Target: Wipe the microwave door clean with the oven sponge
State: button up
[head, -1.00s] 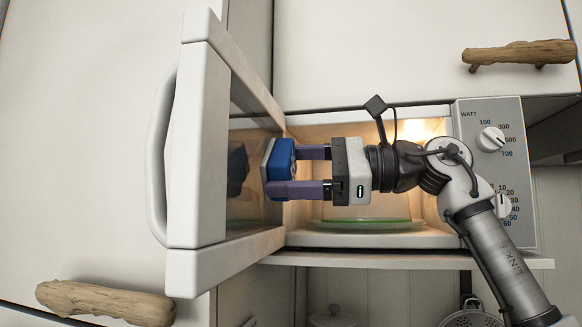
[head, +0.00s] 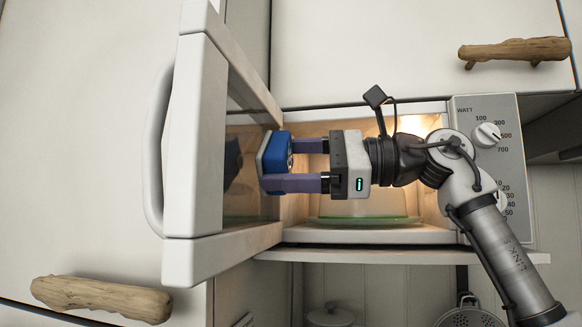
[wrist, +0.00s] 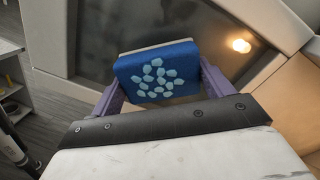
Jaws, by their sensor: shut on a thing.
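The microwave door (head: 195,150) stands open at the left of the microwave in the head view, its inner glass facing my gripper. The glass also shows in the wrist view (wrist: 100,60). My gripper (head: 290,166) is shut on the oven sponge (head: 273,158), a blue block with a pale layer on the door side. In the wrist view, the sponge (wrist: 157,75) sits between the two purple fingers and shows light-blue spots. The sponge is at the inner face of the door; I cannot tell whether it touches the glass.
The lit microwave cavity behind my gripper holds a green-rimmed glass turntable (head: 365,221). The control panel (head: 488,160) is at its right. Driftwood handles are on the cupboards at upper right (head: 515,50) and lower left (head: 100,298). A colander (head: 468,312) hangs below.

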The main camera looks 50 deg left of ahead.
aim_at(293, 163)
jog(key=shift+s+d+b, duration=0.3)
jog(key=shift+s+d, duration=0.5)
jog(key=shift+s, duration=0.25)
jog(key=shift+s+d+b, duration=0.25)
jog(key=shift+s+d, duration=0.5)
jog(key=shift+s, duration=0.3)
jog(key=shift+s+d, duration=0.35)
jog(key=shift+s, duration=0.1)
jog(key=shift+r, duration=0.1)
jog(key=shift+r+p, duration=0.2)
jog(key=shift+p, duration=0.35)
jog(key=shift+w+a+r+p, duration=0.1)
jog(key=shift+w+a+p, duration=0.3)
jog(key=shift+w+p, duration=0.1)
jog(key=shift+w+a+f, duration=0.2)
jog(key=shift+w+a, duration=1.05)
jog(key=shift+w, duration=0.3)
jog(key=shift+w+a, duration=0.65)
jog(key=shift+w, duration=0.3)
jog(key=shift+w+a, duration=0.6)
jog(key=shift+w, duration=0.3)
jog(key=shift+s, duration=0.15)
